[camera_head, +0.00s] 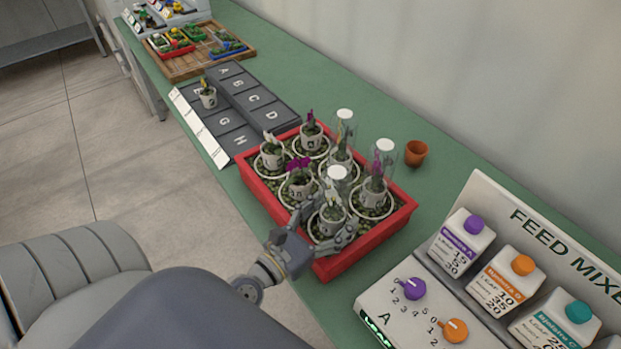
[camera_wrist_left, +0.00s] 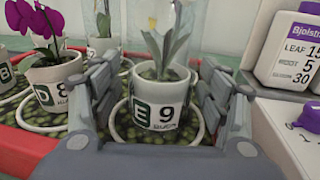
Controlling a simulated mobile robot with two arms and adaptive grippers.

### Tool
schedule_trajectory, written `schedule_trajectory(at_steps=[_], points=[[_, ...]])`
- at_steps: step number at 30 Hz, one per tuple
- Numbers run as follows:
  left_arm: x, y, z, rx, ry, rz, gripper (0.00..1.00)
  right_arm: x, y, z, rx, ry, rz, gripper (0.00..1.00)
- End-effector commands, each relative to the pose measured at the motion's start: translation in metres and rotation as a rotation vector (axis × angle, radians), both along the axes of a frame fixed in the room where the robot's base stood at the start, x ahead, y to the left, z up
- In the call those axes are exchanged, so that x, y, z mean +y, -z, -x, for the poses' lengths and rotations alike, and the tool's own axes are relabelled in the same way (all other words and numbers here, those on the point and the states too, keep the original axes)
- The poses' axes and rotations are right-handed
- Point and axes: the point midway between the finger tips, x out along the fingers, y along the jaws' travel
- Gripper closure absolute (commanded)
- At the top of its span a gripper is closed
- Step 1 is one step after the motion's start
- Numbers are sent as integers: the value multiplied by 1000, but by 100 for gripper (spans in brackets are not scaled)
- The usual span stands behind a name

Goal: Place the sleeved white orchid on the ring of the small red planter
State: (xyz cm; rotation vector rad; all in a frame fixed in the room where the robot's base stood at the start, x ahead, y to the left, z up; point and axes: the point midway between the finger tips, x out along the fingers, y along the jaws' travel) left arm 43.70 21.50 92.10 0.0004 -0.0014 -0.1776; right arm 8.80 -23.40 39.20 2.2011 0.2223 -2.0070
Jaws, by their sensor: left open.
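A clear sleeve with a white top (camera_head: 336,174) stands over a plant in the near corner of a large red planter (camera_head: 338,264). Its white pot, marked E 9 (camera_wrist_left: 159,108), stands inside a white ring on pebbles; its bloom is cut off in the wrist view, so I cannot confirm its colour. My left gripper (camera_head: 325,226) is open, with one finger on each side of this pot; I cannot tell whether they touch. A small red planter (camera_head: 180,49) sits on the wooden tray at the far end. Its ring is too small to make out. My right gripper is not in view.
Other potted orchids, two sleeved (camera_head: 345,130) (camera_head: 384,160), crowd the large planter. A purple orchid pot (camera_wrist_left: 55,85) stands close to my left finger. A lettered dark mat (camera_head: 240,105) lies beyond. A feed mixer (camera_head: 400,320) stands near right, a terracotta pot (camera_head: 416,153) behind.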

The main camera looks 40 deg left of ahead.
Motion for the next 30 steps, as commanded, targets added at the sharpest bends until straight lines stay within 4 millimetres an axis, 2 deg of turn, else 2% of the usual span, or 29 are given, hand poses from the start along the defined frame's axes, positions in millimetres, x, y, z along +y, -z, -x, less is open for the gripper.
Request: schedule_trajectory(at_steps=[2, 18, 24, 30], points=[[2, 6, 11, 6, 3, -3, 30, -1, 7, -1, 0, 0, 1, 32], [16, 5, 92, 7, 4, -2, 30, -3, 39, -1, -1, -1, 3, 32], [19, 3, 109, 4, 2, -2, 30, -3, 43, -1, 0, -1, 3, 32], [20, 1, 114, 1, 1, 1, 30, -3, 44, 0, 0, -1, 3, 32]])
